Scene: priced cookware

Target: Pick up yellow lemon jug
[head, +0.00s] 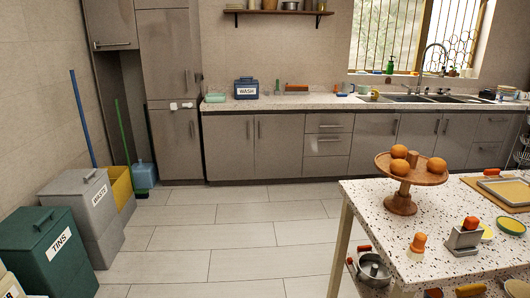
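I cannot make out a yellow lemon jug for certain in the head view. A small yellowish item (375,94) stands on the far counter left of the sink, too small to identify. Two small dishes with yellow in them, one pale-rimmed (487,231) and one green-rimmed (510,225), sit on the speckled table at the right. Neither of my grippers is in view.
The speckled table (365,199) at right carries a wooden stand (401,204) with oranges (399,151). The counter (300,102) with sink (408,98) runs along the back wall. Bins (48,250) line the left. The tiled floor (235,235) between is clear.

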